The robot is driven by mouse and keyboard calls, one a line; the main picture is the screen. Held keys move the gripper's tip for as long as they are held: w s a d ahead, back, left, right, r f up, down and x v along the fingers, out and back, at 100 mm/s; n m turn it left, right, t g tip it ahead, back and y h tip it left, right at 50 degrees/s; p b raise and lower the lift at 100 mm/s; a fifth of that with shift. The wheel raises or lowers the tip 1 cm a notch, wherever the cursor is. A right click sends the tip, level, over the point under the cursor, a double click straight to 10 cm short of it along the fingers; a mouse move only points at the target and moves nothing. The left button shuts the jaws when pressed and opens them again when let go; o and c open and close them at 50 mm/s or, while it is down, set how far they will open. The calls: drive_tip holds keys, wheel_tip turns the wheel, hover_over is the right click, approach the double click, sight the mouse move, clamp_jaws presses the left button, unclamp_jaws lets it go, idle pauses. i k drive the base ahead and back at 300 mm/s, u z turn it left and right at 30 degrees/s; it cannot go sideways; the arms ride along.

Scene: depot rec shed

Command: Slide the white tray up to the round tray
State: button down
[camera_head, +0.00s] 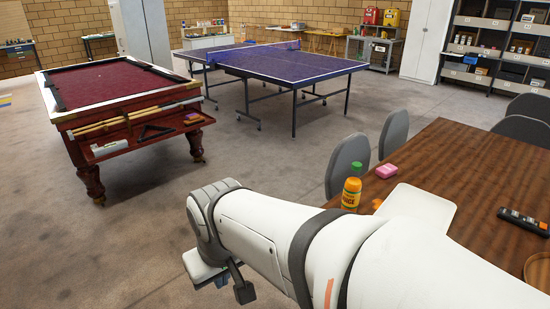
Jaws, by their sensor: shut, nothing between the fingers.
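The white tray (418,203) lies flat on the brown wooden table. My arm crosses in front of it and hides its near part. A round orange-brown tray (538,270) shows at the right edge of the picture, on the same table; it is cut off by the frame and partly hidden by my arm. The two trays are apart, with bare wood visible between them. My gripper (224,283) is at the lower left end of my arm, over the floor and well left of the table. It is shut and empty; its fingertips are hard to make out.
A dark remote (524,221) lies at right. Grey chairs (347,163) line the table. Open floor lies left.

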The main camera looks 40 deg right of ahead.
sight(438, 212)
drive_tip(key=u, duration=0.05)
drive_tip(key=i, duration=2.15)
drive_tip(key=z, duration=3.55)
drive_tip(key=i, duration=1)
